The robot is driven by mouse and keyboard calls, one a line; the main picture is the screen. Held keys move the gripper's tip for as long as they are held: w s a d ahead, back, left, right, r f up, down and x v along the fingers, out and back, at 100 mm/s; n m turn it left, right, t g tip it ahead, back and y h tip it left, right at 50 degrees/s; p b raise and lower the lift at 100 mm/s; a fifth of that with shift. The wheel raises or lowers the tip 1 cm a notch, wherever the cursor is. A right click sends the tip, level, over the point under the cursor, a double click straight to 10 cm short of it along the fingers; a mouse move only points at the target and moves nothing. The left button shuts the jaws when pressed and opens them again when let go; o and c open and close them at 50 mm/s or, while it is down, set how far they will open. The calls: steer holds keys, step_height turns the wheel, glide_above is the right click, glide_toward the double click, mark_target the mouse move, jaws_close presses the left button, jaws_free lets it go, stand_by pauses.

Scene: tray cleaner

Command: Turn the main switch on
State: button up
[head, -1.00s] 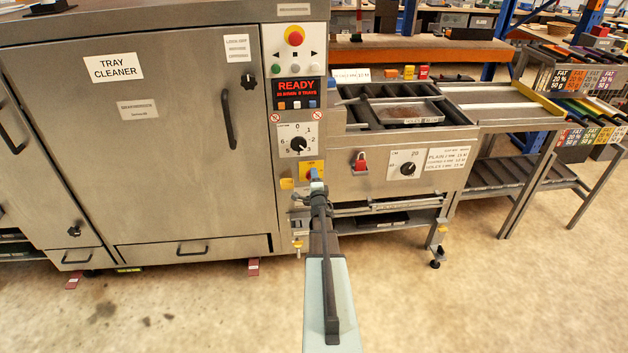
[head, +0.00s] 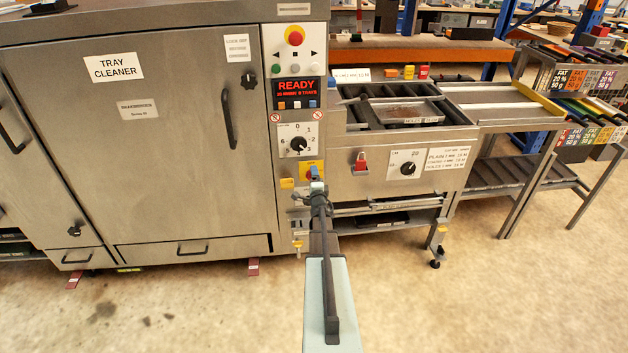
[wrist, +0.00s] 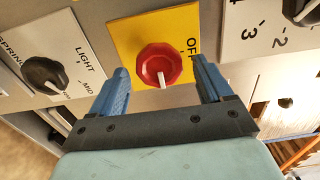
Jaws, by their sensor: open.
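The main switch is a red knob (wrist: 158,62) with a white pointer mark, on a yellow plate (wrist: 124,38) in the wrist view. The white mark points down in that view, and the letters "OF" show on the plate to the right of the knob. My gripper (wrist: 161,68) is open, with one blue finger on each side of the knob; a gap shows on both sides. In the head view the yellow plate (head: 305,167) is on the control column, and my gripper (head: 315,186) hides most of the knob.
In the wrist view a black knob (wrist: 45,74) with "LIGHT" and "MID" labels is on the left, and a numbered dial plate (wrist: 255,32) is on the right.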

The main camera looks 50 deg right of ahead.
steer(key=v, duration=1.4)
steer(key=shift+d, duration=0.1)
stand_by(0.3)
